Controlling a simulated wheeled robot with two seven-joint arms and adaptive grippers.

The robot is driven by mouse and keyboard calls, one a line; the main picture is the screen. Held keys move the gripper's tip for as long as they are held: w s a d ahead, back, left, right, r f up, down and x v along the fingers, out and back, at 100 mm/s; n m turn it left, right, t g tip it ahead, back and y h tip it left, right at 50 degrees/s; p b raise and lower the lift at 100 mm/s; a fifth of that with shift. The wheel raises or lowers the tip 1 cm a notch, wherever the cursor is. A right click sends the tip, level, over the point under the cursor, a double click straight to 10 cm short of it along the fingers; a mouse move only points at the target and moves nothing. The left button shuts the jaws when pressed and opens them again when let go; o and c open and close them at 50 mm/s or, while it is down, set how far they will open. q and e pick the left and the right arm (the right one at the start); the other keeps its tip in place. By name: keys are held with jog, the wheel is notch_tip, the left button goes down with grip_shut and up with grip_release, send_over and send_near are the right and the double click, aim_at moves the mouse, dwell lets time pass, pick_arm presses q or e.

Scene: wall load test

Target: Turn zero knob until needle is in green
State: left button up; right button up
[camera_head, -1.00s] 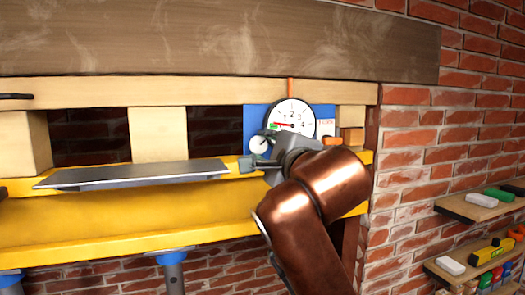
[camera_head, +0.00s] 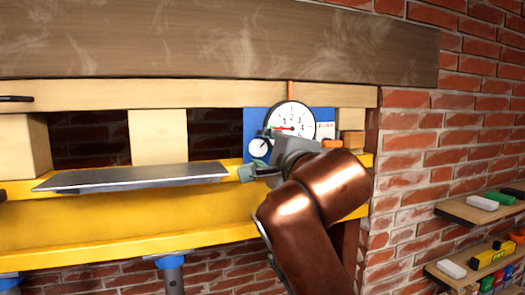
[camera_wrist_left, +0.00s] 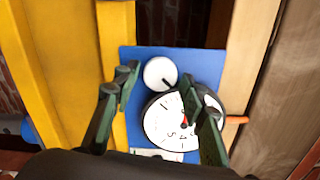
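A round white gauge (camera_head: 291,117) with black numerals and a red needle is on a blue panel (camera_head: 252,120). In the head view the needle points left, towards a small green patch. The finger near this patch makes their exact relation hard to tell. The white zero knob (camera_head: 259,147) is at the gauge's lower left; it also shows in the wrist view (camera_wrist_left: 159,73) with a dark mark. My left gripper (camera_head: 257,154) is open, its dark green fingers on either side of the knob. Contact cannot be told. In the wrist view one finger covers part of the gauge (camera_wrist_left: 165,121). My right gripper is not in view.
A yellow beam (camera_head: 130,215) runs below the panel, with a grey plate (camera_head: 130,178) on it at left. Wooden blocks (camera_head: 158,135) stand under a wide plank (camera_head: 200,40). Shelves (camera_head: 470,208) with small items are at the right on the brick wall.

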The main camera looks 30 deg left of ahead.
pick_arm(q)
jog(key=shift+o, duration=0.7)
jog(key=shift+s+d, duration=0.1)
jog(key=shift+d, duration=0.05)
jog(key=v, duration=1.1)
jog(key=shift+s+d, duration=0.2)
jog(key=shift+d, duration=0.1)
